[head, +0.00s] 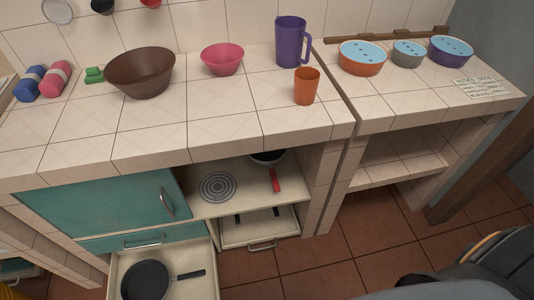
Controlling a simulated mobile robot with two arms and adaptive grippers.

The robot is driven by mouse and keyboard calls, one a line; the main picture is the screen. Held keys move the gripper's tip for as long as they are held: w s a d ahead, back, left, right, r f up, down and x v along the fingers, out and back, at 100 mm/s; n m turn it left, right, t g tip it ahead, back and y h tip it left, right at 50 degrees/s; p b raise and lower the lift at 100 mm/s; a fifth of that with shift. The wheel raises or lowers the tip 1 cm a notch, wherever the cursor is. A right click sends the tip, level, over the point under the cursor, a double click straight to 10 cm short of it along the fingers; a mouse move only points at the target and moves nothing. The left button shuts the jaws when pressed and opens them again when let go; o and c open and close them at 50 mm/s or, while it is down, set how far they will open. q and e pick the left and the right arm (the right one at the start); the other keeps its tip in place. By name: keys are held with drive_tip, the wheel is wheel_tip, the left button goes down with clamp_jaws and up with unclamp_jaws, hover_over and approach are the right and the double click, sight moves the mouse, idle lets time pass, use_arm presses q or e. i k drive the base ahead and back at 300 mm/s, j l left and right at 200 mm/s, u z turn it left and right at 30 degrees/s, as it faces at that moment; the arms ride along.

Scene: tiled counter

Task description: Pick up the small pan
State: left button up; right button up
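A black frying pan (145,282) with a black handle lies in an open drawer (207,262) at the bottom left of the head view. A second dark pan (267,157) with a red handle (275,181) stands on the shelf under the counter, its far part hidden by the counter edge. I cannot tell by name which is the small pan. Neither gripper shows; only dark arm or body parts of mine appear at the bottom right.
A spiral burner (217,187) lies beside the red-handled pan. A closed teal door (100,205) is left of it. On the countertop stand a brown bowl (141,72), pink bowl (222,59), purple pitcher (291,42), and orange cup (306,86).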

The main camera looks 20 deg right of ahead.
sight(269, 158)
drive_tip(key=u, duration=1.1)
drive_tip(key=z, duration=1.75)
drive_tip(key=l+u, duration=0.2)
drive_tip(key=u, duration=0.3)
drive_tip(key=k+l+u, duration=0.15)
drive_tip(key=u, duration=0.3)
drive_tip(key=k+l+u, duration=0.15)
drive_tip(key=u, duration=0.35)
